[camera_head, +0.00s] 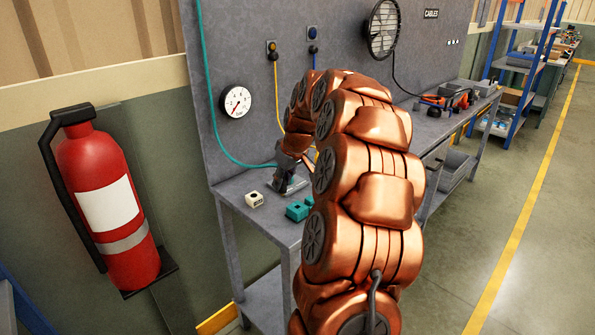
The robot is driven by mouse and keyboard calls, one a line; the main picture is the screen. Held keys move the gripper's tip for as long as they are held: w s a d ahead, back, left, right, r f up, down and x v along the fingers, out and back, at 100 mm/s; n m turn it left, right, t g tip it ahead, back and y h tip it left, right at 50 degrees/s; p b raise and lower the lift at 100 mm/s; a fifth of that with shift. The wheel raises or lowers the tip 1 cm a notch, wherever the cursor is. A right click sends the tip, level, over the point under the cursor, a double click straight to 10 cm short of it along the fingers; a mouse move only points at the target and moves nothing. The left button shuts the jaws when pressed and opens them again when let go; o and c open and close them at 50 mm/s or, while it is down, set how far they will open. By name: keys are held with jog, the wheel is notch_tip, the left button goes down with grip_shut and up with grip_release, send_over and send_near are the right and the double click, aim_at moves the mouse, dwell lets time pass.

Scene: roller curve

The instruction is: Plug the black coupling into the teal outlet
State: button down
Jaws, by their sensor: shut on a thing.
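My gripper (287,183) is low over the grey workbench (232,187), pointing down, behind and left of the teal block (297,210). The teal block sits near the bench's front edge and looks like the teal outlet; my arm stands close on its right. The teal cable (211,100) hangs down the panel and runs to my gripper. My gripper is shut on the dark piece at that cable's end, which I take for the black coupling. It is small and hard to tell from the dark fingers. The outlet's opening cannot be made out.
A cream block (254,199) with dark holes sits on the bench left of the teal block. A yellow cable (277,95) hangs behind my arm. A gauge (235,102) and a fan (382,28) are on the panel. A red extinguisher (108,190) stands at left.

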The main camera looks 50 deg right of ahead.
jog(key=s+d+r, duration=0.2)
jog(key=s+d, duration=0.1)
jog(key=shift+w+d+f+b, duration=0.15)
jog(key=shift+f+b, duration=0.15)
jog(key=shift+f, duration=1.25)
jog(key=shift+w+f+b, duration=0.1)
jog(key=shift+f+b, duration=0.2)
jog(key=shift+f, duration=1.25)
jog(key=shift+s+b, duration=0.15)
jog(key=shift+b, duration=0.6)
jog(key=shift+f+b, duration=0.55)
jog(key=shift+f, duration=0.3)
jog(key=c, duration=0.9)
grip_release()
jog(key=shift+o, duration=0.2)
jog(key=shift+r, duration=0.1)
